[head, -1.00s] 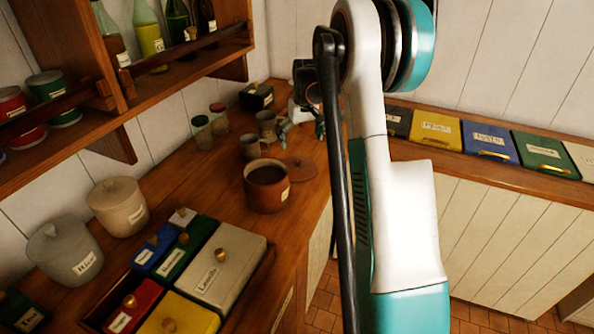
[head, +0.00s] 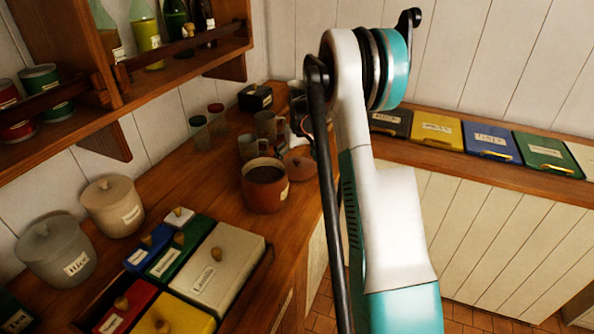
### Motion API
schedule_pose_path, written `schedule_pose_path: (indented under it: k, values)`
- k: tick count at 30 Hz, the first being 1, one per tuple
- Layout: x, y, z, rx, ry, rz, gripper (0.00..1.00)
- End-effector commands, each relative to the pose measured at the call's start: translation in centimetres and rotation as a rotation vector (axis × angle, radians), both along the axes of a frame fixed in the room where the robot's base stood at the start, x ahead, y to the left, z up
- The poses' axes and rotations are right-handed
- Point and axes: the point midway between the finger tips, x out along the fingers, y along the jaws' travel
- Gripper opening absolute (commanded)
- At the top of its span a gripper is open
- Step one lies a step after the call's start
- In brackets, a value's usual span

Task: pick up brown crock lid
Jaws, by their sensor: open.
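The brown crock lid (head: 301,166) lies flat on the wooden counter, just behind and right of the open brown crock (head: 263,194). It is a round reddish-brown disc with a small knob, and its right edge runs close to my arm in the picture. The crock is filled with something dark and has a pale label. My gripper (head: 301,130) is small in the head view, beyond the lid and near the grey mugs. It is open, and I see nothing between its fingers. My own arm hides part of it.
Labelled boxes (head: 228,262) and lidded canisters (head: 112,207) fill the near left. A bottle shelf (head: 180,72) overhangs the counter. Bare wood lies left of the crock.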

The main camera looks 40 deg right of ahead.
Motion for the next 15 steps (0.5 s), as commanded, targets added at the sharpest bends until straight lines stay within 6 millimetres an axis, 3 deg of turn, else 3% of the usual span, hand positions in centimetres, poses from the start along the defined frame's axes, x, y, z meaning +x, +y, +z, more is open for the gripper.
schedule_pose_path:
  k: [2,12,15]
  values:
    - [0.00,0.02,0.07,0.000,0.000,0.000,1.00]
    - [0.00,0.02,0.06,0.000,0.000,0.000,0.25]
    - [-0.01,0.02,0.00,0.000,0.000,0.000,0.08]
